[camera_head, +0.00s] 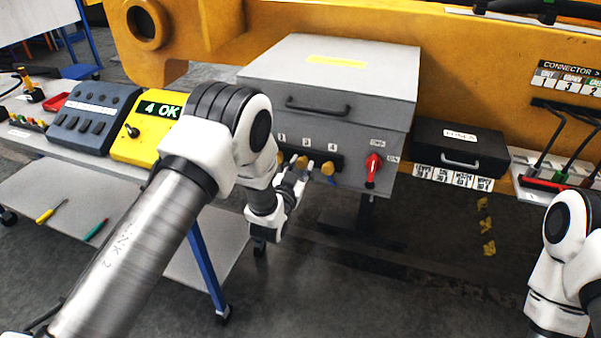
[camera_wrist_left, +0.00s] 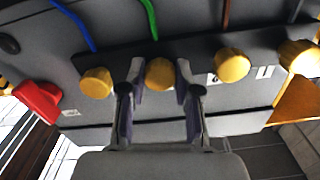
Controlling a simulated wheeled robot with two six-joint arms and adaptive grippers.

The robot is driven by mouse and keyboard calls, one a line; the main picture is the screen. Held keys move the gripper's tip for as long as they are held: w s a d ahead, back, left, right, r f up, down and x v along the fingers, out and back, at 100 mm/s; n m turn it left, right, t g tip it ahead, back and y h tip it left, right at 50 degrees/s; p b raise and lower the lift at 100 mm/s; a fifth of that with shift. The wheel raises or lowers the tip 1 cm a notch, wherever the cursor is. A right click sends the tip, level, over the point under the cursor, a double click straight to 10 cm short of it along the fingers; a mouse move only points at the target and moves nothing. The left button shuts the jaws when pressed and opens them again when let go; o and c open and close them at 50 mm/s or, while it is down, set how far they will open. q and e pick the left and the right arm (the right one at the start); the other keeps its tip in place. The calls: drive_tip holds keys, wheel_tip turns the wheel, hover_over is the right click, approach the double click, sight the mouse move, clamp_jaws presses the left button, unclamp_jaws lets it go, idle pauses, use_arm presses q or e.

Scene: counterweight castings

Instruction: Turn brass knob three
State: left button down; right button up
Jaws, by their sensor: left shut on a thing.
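A row of brass knobs sits on the dark strip on the front of a grey box (camera_head: 258,92). Brass knob three (camera_head: 302,160) is under the label 3, and it shows in the left wrist view (camera_wrist_left: 160,73). My left gripper (camera_head: 301,170) is at this knob, its two fingers closed on either side of it. Brass knob four (camera_head: 328,168) is beside it, free of the fingers. It is left of the gripper in the left wrist view (camera_wrist_left: 96,83). My right gripper is out of view.
A red switch handle (camera_head: 373,170) is on the box front, right of the knobs. A yellow unit (camera_head: 132,151) reading "4 OK" stands on the left bench. A black case (camera_head: 482,150) lies to the right. Coloured cables run above the knobs in the left wrist view.

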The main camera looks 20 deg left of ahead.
use_arm(q)
drive_tip(key=m+b, duration=0.3)
drive_tip(key=m, duration=0.1)
drive_tip(key=shift+f+m, duration=0.15)
drive_tip(key=shift+m, duration=0.15)
drive_tip(key=m+b, duration=0.2)
drive_tip(key=m, duration=0.1)
drive_tip(key=shift+m, duration=0.4)
drive_tip(key=m+b, duration=0.2)
drive_tip(key=m, duration=0.1)
drive_tip(key=shift+m+b, duration=0.95)
drive_tip(key=shift+m, duration=0.85)
drive_tip(key=c, duration=0.8)
unclamp_jaws()
drive_tip(key=shift+s, duration=0.1)
